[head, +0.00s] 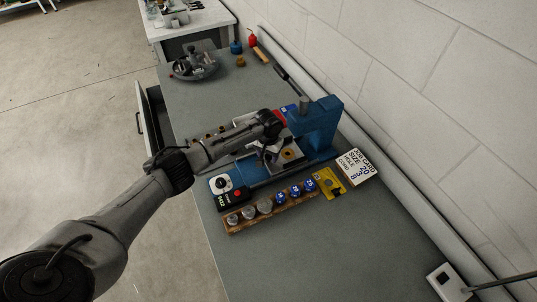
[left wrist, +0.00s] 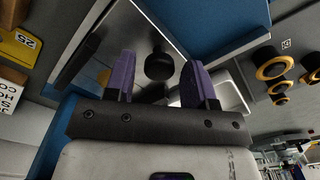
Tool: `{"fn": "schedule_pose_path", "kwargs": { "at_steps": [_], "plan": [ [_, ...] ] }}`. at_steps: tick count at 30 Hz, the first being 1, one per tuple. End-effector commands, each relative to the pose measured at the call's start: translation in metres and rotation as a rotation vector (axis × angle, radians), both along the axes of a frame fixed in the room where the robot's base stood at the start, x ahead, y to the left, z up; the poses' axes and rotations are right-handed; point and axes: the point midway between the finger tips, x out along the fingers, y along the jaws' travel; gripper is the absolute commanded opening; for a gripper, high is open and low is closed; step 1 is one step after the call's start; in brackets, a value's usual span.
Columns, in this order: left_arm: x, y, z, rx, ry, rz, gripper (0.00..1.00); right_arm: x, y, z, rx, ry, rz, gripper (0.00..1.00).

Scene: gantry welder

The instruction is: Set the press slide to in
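The blue press (head: 322,128) stands on the grey bench, with its long blue base reaching left toward a control panel. Its pale slide plate (head: 291,162) shows under the press head, with a round brass-coloured piece on it. My left gripper (head: 266,153) is over the press base, beside the slide, partly hidden by its own wrist. In the left wrist view its two purple fingers (left wrist: 159,62) are apart. A round black knob (left wrist: 159,67) shows between and beyond the fingertips; I cannot tell whether they touch it. My right gripper is not in view.
A wooden rack (head: 270,211) with several labelled cylinders lies in front of the press. A yellow card (head: 328,181) and a white job card (head: 357,167) lie to its right. A round fixture (head: 195,66) stands at the back.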

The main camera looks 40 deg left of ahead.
Motion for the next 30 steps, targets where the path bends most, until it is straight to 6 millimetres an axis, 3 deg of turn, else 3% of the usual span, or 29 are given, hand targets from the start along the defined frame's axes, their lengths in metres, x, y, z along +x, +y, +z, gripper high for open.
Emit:
{"fn": "schedule_pose_path", "kwargs": {
  "at_steps": [8, 13, 30],
  "plan": [
    [0.0, 0.0, 0.0, 0.001, 0.0, 0.0, 0.57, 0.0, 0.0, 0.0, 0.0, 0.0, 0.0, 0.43],
    [0.0, 0.0, 0.011, 0.0, 0.0, -0.001, 0.57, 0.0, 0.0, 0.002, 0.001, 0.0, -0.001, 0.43],
    [0.0, 0.0, 0.113, 0.001, -0.002, 0.001, 0.57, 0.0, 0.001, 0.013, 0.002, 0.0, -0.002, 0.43]
  ]
}}
